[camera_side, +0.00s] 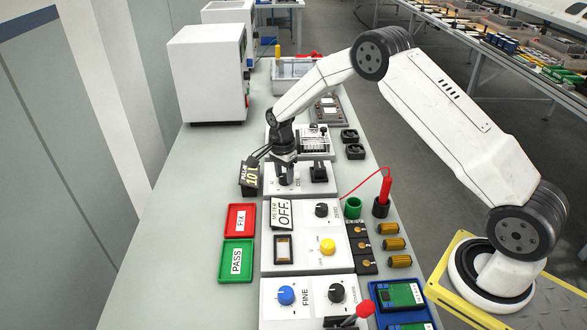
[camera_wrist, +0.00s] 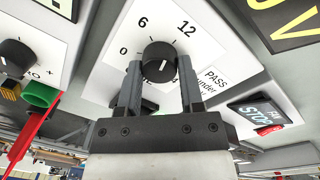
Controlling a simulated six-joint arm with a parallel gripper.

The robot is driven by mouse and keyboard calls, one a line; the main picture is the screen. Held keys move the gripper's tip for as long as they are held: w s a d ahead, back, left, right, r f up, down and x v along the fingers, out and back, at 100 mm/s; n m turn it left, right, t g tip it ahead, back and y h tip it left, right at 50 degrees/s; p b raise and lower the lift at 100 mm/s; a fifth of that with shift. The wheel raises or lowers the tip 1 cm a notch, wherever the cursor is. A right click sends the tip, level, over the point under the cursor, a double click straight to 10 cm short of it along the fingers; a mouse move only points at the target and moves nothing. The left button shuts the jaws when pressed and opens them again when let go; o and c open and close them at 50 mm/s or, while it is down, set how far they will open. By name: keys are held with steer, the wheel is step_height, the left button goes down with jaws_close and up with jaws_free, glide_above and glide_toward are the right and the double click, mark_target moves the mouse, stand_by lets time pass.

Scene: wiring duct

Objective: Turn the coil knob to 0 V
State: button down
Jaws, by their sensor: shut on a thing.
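The coil knob (camera_wrist: 158,60) is a round black knob on a white panel marked 0, 6 and 12, with a "PASS under" label beside it. A short white mark shows on its face; I cannot tell exactly which number it lines up with. My gripper (camera_wrist: 159,72) has one finger on either side of the knob and is shut on it. In the side view, my gripper (camera_side: 284,174) reaches down onto the coil panel (camera_side: 300,190), and its dark fingers largely hide the knob. A tilted black display (camera_side: 249,178) with yellow digits, apparently about 10, stands left of the panel.
Red FIX (camera_side: 240,231) and green PASS (camera_side: 224,276) trays lie left. A red probe (camera_side: 385,190) with a cable stands right. Bare bench lies at left.

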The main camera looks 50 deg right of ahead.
mark_target(283, 177)
steer(key=n, duration=0.9)
steer(key=shift+n, duration=0.4)
steer(key=n, duration=0.5)
steer(key=shift+a+h, duration=0.1)
steer(key=shift+h, duration=0.2)
steer(key=n, duration=0.5)
steer(key=shift+t, duration=0.4)
steer(key=shift+n, duration=0.3)
steer(key=shift+c, duration=1.2)
jaws_free()
steer(key=shift+r, duration=0.1)
steer(key=shift+a+r, duration=0.2)
steer(key=shift+r, duration=3.65)
